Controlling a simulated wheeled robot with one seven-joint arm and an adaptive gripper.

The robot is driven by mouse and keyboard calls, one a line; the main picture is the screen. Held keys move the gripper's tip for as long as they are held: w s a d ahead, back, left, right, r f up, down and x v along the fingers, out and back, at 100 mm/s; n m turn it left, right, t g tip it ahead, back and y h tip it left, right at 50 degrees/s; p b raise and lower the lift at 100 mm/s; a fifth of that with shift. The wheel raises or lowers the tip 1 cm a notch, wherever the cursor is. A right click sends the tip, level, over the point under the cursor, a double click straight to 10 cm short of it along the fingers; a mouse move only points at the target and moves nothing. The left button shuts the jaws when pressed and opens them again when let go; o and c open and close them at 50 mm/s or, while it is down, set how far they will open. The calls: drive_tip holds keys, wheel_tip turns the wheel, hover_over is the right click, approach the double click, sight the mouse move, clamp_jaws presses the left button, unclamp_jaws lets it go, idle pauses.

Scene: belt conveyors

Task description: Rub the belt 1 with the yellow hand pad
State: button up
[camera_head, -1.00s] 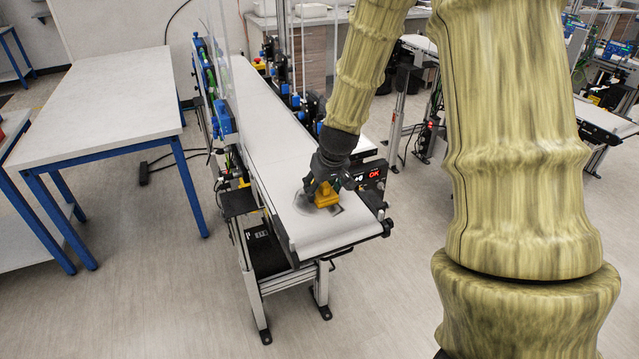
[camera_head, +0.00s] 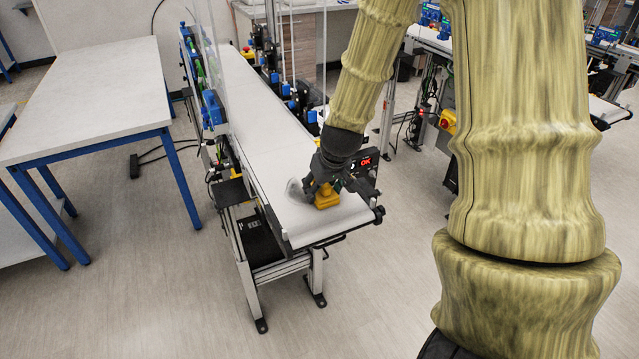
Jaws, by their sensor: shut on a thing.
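The yellow hand pad (camera_head: 326,198) is on the white surface of belt 1 (camera_head: 262,128), close to the belt's near end. It appears to touch the belt. My gripper (camera_head: 324,186) is above the pad, pointing down, and is shut on it; the fingers partly hide the pad's top. A grey smudge (camera_head: 294,188) shows on the belt just left of the pad. Whatever lies under the pad is hidden.
A clear panel (camera_head: 213,50) stands along the belt's left side. A display reading OK (camera_head: 366,162) is beside its right edge.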

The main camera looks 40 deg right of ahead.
sight(329, 199)
drive_tip(key=shift+s+a, duration=0.3)
drive_tip(key=shift+s, duration=0.8)
drive_tip(key=shift+s+a, duration=0.25)
drive_tip(key=shift+s, duration=0.8)
drive_tip(key=shift+w+d+r+p, duration=0.1)
drive_tip(key=shift+r+p, duration=0.65)
drive_tip(key=shift+p, duration=0.2)
drive_tip(key=shift+r+p, duration=2)
drive_tip(key=shift+r, duration=0.3)
wheel_tip(329, 199, up, 3)
drive_tip(key=p, duration=0.3)
